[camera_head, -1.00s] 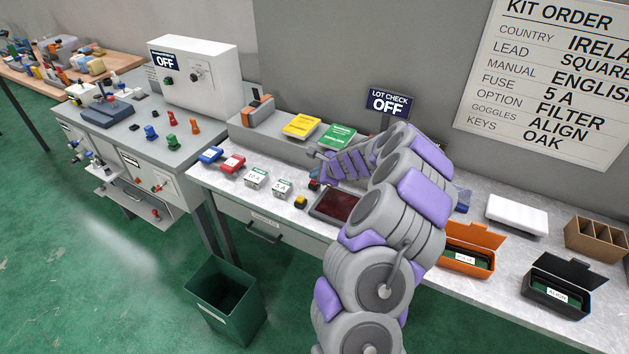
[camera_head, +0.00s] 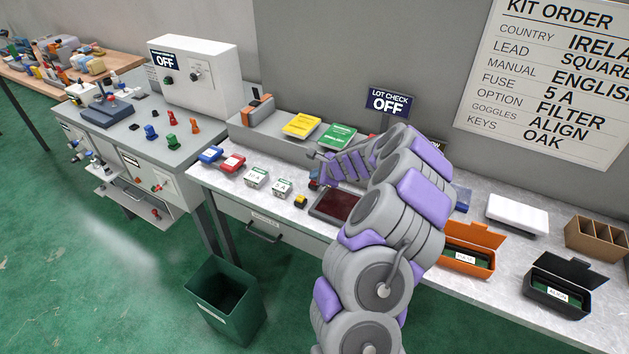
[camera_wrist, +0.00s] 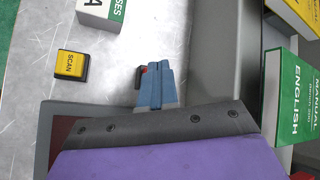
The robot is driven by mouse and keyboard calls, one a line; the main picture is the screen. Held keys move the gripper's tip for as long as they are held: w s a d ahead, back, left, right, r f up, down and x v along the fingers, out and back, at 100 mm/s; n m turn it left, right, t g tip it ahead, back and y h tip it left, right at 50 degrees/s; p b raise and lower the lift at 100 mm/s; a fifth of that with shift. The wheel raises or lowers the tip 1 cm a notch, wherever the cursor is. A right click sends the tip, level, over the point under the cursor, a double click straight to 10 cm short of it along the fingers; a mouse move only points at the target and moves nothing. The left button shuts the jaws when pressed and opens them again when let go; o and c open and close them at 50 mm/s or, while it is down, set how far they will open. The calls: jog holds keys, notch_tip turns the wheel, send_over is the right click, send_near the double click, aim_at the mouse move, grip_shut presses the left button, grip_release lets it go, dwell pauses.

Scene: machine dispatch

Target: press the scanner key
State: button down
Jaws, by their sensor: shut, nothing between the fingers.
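The scanner key is a yellow block marked SCAN (camera_wrist: 72,65) on a black base, left of my gripper in the wrist view. In the head view the yellow key (camera_head: 300,201) sits on the bench by the left corner of a dark red scanner plate (camera_head: 336,205). My gripper (camera_wrist: 161,68) is shut and empty, its blue-grey fingers side by side and apart from the key in the picture. In the head view my arm hides most of the gripper. A small red-and-black item (camera_wrist: 142,75) shows partly behind the fingertips.
White fuse boxes (camera_head: 282,188) stand left of the key. A green manual (camera_head: 337,136) and a yellow manual (camera_head: 301,125) lie on the shelf behind. The LOT CHECK sign (camera_head: 388,102) reads OFF. Open orange (camera_head: 468,262) and black (camera_head: 555,300) cases stand at right.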

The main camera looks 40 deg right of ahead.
jog(key=shift+f, duration=0.15)
dwell(0.4)
jog(key=shift+r+p, duration=0.95)
jog(key=shift+p, duration=0.05)
jog(key=shift+r+p, duration=2.35)
jog(key=shift+r, duration=0.15)
